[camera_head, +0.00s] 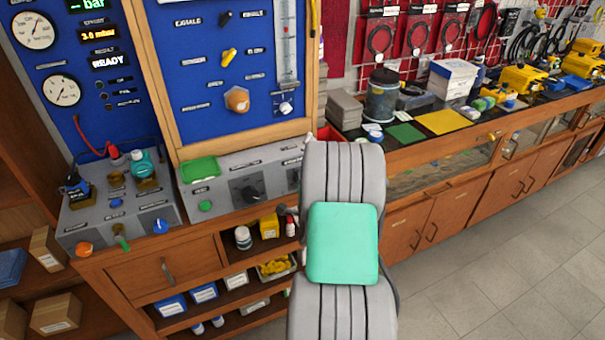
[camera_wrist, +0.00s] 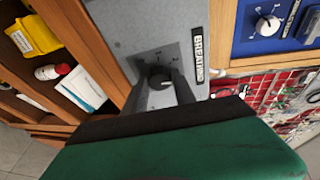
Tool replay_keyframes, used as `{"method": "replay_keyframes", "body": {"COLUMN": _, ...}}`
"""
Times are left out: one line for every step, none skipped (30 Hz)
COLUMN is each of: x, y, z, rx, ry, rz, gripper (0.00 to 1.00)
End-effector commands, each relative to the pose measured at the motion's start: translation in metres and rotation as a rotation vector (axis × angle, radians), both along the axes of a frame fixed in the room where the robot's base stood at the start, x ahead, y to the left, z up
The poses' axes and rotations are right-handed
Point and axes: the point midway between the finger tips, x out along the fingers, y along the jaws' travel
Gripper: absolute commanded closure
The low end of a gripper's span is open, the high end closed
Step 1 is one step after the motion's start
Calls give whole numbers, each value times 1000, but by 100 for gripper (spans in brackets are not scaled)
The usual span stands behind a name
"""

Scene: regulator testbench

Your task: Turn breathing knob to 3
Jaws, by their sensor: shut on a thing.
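The breathing knob (camera_wrist: 160,77) is a small dark round knob on a grey metal panel in the wrist view. A black label reading BREATHING (camera_wrist: 199,54) stands to its right. My gripper (camera_wrist: 160,90) has its two dark fingers on either side of the knob, closed on it. The dial marks around the knob are too small to read, so its setting cannot be told. In the head view my grey arm with a green patch covers the right end of the grey console (camera_head: 222,172), and the fingertips are hidden there.
The blue gauge panel (camera_head: 205,110) rises behind. Shelves with bottles (camera_head: 243,238) and boxes lie below. A bench with a yellow mat (camera_head: 444,121) runs right; the floor (camera_head: 500,270) is clear.

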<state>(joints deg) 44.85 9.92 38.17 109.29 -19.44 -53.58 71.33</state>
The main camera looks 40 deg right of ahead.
Motion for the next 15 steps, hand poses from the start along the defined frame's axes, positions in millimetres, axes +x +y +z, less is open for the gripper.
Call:
{"method": "replay_keyframes", "body": {"x": 0, "y": 0, "z": 4, "rx": 29, "ry": -6, "rz": -5, "gripper": 100}}
{"method": "replay_keyframes", "body": {"x": 0, "y": 0, "z": 3, "rx": 46, "ry": -11, "rz": -8, "gripper": 100}}
{"method": "replay_keyframes", "body": {"x": 0, "y": 0, "z": 3, "rx": 66, "ry": -17, "rz": -14, "gripper": 100}}
{"method": "replay_keyframes", "body": {"x": 0, "y": 0, "z": 3, "rx": 81, "ry": -22, "rz": -17, "gripper": 100}}
{"method": "replay_keyframes", "body": {"x": 0, "y": 0, "z": 2, "rx": 93, "ry": -26, "rz": -20, "gripper": 100}}
{"method": "replay_keyframes", "body": {"x": 0, "y": 0, "z": 2, "rx": 109, "ry": -32, "rz": -23, "gripper": 100}}
{"method": "replay_keyframes", "body": {"x": 0, "y": 0, "z": 2, "rx": 120, "ry": -35, "rz": -26, "gripper": 100}}
{"method": "replay_keyframes", "body": {"x": 0, "y": 0, "z": 2, "rx": 130, "ry": -38, "rz": -27, "gripper": 100}}
{"method": "replay_keyframes", "body": {"x": 0, "y": 0, "z": 2, "rx": 141, "ry": -41, "rz": -29, "gripper": 100}}
{"method": "replay_keyframes", "body": {"x": 0, "y": 0, "z": 1, "rx": 148, "ry": -43, "rz": -30, "gripper": 100}}
{"method": "replay_keyframes", "body": {"x": 0, "y": 0, "z": 1, "rx": 154, "ry": -45, "rz": -32, "gripper": 100}}
{"method": "replay_keyframes", "body": {"x": 0, "y": 0, "z": 1, "rx": 162, "ry": -47, "rz": -34, "gripper": 100}}
{"method": "replay_keyframes", "body": {"x": 0, "y": 0, "z": 1, "rx": 166, "ry": -49, "rz": -34, "gripper": 100}}
{"method": "replay_keyframes", "body": {"x": 0, "y": 0, "z": 1, "rx": 169, "ry": -50, "rz": -35, "gripper": 100}}
{"method": "replay_keyframes", "body": {"x": 0, "y": 0, "z": 0, "rx": 172, "ry": -50, "rz": -36, "gripper": 100}}
